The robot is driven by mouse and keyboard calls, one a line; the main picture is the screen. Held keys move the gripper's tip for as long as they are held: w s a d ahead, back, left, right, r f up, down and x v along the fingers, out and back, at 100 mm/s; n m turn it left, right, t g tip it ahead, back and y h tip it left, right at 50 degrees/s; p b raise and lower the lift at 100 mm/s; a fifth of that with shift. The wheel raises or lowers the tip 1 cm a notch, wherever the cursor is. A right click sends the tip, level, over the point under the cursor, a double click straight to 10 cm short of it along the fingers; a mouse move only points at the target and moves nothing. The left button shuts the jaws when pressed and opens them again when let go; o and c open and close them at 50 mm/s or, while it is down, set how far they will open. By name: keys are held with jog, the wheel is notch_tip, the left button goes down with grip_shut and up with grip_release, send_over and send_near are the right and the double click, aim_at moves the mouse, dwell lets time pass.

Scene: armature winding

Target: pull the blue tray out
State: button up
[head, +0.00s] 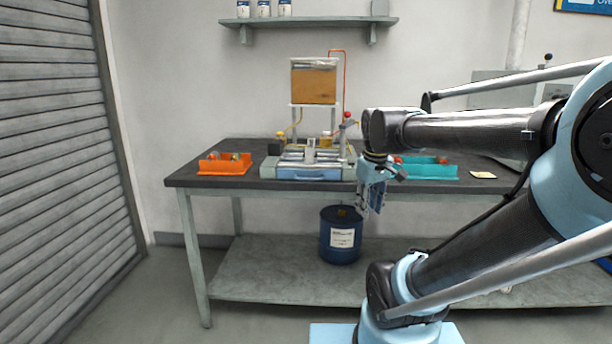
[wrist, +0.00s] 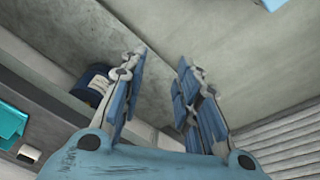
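The blue tray (head: 308,174) sits in the front of the winding machine (head: 310,155) on the dark bench top; its front face shows, with a handle-like bar along it. My gripper (head: 364,208) hangs fingers-down in front of the bench edge, right of the blue tray and lower than it. In the wrist view my gripper (wrist: 164,62) has its two blue fingers spread apart with nothing between them. The blue tray does not show clearly in the wrist view.
An orange bin (head: 225,168) stands left of the machine, a teal bin (head: 432,172) right of it, partly behind my arm. A dark blue drum (head: 341,240) stands on the lower shelf (head: 270,275). The bench edge (head: 240,182) is clear left of my gripper.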

jog(key=w+a+r+n, duration=0.5)
jog(key=w+a+r, duration=0.2)
jog(key=w+r, duration=0.3)
jog(key=n, duration=0.7)
send_near(307, 179)
jog(key=f, duration=0.2)
jog(key=w+f, duration=0.1)
jog(key=f, duration=0.2)
jog(key=w+f, duration=0.1)
jog(key=f, duration=0.1)
jog(key=shift+f, duration=0.2)
grip_shut()
